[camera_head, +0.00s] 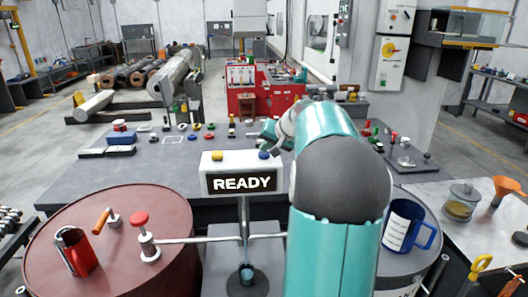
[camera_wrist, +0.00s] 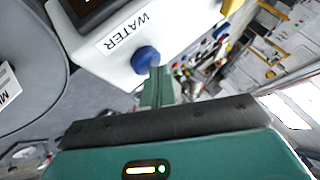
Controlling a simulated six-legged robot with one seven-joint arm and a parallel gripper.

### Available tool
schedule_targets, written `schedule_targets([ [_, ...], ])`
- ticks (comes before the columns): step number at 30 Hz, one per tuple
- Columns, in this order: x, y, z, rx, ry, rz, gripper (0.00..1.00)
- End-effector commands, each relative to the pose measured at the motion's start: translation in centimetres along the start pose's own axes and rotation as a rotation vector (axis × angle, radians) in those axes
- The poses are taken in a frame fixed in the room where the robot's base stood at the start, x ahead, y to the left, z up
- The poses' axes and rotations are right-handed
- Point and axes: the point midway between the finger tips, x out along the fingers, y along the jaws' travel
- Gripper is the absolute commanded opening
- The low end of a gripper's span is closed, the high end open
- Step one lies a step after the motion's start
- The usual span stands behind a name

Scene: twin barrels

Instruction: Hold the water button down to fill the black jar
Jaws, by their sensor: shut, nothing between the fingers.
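The blue water button (camera_wrist: 146,60) sits on a white box (camera_wrist: 110,45) labelled WATER in the wrist view. In the head view the blue button (camera_head: 263,155) is on top of the white box (camera_head: 215,163), whose display reads READY. My gripper (camera_wrist: 158,75) is shut and empty, its fingertips right beside the button's edge; I cannot tell if they touch it. In the head view its teal fingers (camera_head: 270,132) are just above and behind the button, partly hidden by my arm. A dark jar (camera_head: 247,280) stands low below the box, between the barrels.
A yellow button (camera_head: 217,155) is left of the blue one. The red barrel (camera_head: 150,215) carries a red mug (camera_head: 76,252) and a red-knobbed tap (camera_head: 143,232). A blue mug (camera_head: 408,225) stands on the right barrel. A grey table (camera_head: 170,165) with small items lies behind.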

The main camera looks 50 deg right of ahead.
Motion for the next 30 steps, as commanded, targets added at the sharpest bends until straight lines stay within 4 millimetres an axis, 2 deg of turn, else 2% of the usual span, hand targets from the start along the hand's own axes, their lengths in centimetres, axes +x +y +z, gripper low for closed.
schedule_targets([
  [30,-1.7,-1.3,-1.3,-0.001,0.001,0.0,0.0],
])
